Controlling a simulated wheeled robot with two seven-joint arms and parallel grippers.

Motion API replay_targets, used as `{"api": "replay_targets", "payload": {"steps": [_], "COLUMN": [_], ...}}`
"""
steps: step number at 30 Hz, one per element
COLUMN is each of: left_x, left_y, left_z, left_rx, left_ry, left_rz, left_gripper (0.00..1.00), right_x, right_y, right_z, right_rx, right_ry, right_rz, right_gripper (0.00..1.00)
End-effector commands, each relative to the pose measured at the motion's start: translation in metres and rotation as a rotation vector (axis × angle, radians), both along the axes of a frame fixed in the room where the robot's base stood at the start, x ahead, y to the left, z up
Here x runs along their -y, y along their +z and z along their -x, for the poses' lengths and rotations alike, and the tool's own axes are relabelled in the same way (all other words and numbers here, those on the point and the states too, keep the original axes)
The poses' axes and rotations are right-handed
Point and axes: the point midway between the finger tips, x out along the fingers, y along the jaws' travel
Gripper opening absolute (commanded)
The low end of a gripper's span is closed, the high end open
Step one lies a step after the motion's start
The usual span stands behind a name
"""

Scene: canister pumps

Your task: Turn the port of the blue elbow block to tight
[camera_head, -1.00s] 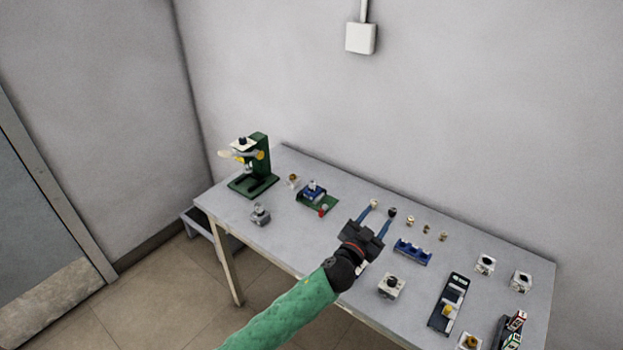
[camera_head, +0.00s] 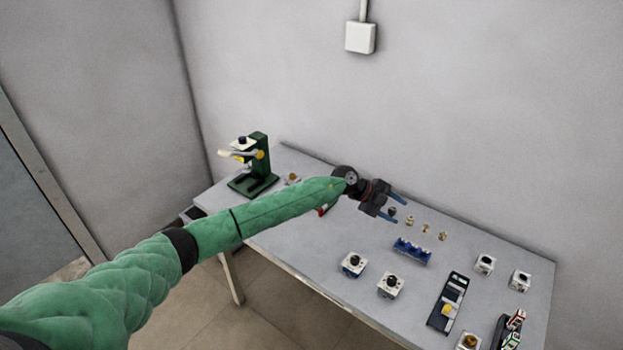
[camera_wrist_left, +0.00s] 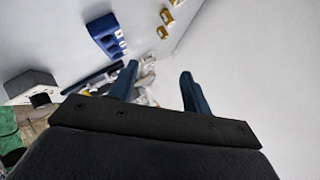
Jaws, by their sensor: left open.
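My left gripper (camera_head: 402,211) is open and empty over the back middle of the table, its blue fingers pointing right. Its fingers also show apart in the left wrist view (camera_wrist_left: 160,84). No blue elbow block can be made out clearly now. My green left arm covers the spot where a blue block on a green plate showed earlier; only a small red part (camera_head: 321,211) peeks out below the arm. A blue rack-like block (camera_head: 411,252) stands in front of the gripper, apart from it, and shows in the left wrist view (camera_wrist_left: 103,35). My right gripper is not in view.
A green stand (camera_head: 259,165) is at the table's back left. Small brass fittings (camera_head: 426,228) stand right of the gripper. White blocks with black knobs (camera_head: 353,264) (camera_head: 391,285) are near the front edge. A dark tray (camera_head: 447,303) lies at right. The wall is close behind.

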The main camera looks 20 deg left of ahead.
Motion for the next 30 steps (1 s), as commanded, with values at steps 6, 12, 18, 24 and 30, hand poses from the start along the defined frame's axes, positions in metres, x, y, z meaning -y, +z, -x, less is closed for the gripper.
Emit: {"api": "replay_targets", "payload": {"steps": [6,12,18,24,30], "left_x": [-0.099,-0.209,-0.284,-0.304,-0.303], "left_y": [-0.007,0.013,0.041,0.047,0.03], "left_z": [-0.051,-0.09,-0.108,-0.11,-0.11], "left_rx": [-0.104,-0.22,-0.303,-0.329,-0.33], "left_ry": [0.019,0.131,0.244,0.279,0.277], "left_rz": [-0.381,-0.715,-0.916,-0.969,-0.967], "left_gripper": [0.49,0.49,0.49,0.49,0.49], "right_x": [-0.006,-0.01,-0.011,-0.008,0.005], "right_y": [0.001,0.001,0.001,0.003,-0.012], "right_z": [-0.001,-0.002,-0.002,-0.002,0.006], "right_rx": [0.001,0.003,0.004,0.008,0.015], "right_ry": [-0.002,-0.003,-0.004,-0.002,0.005], "right_rz": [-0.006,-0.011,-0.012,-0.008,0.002], "right_gripper": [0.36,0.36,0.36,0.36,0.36]}}
